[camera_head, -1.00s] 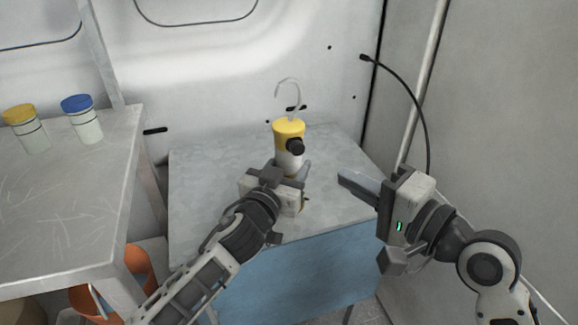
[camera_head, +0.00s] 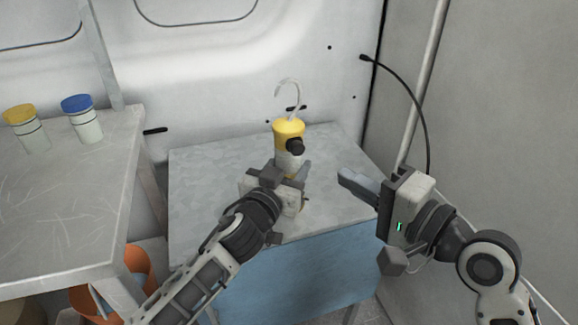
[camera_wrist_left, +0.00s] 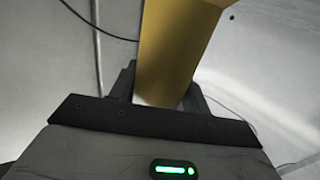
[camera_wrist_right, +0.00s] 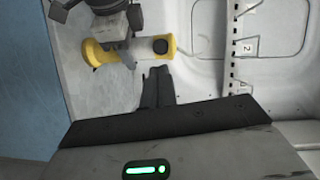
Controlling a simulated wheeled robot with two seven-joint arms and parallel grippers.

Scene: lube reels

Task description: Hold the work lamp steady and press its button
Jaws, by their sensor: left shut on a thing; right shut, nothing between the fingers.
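The work lamp (camera_head: 289,130) stands upright on the grey-topped blue cabinet, with a yellow top, a pale lower body, a grey hook and a dark round knob on its side. My left gripper (camera_head: 292,172) is shut on its lower body, which is partly hidden by the fingers. The lamp's yellow body fills the upper middle of the left wrist view (camera_wrist_left: 172,50). My right gripper (camera_head: 345,178) is shut and empty, to the right of the lamp and apart from it. In the right wrist view the lamp (camera_wrist_right: 97,52) lies beyond my fingertips (camera_wrist_right: 157,75), its dark knob (camera_wrist_right: 160,46) facing me.
The cabinet top (camera_head: 215,185) is otherwise clear. A scratched metal table (camera_head: 60,215) at left carries a yellow-lidded jar (camera_head: 27,127) and a blue-lidded jar (camera_head: 83,118). An orange container (camera_head: 138,268) is below it. A black cable (camera_head: 415,95) and pipe (camera_head: 425,75) run along the right wall.

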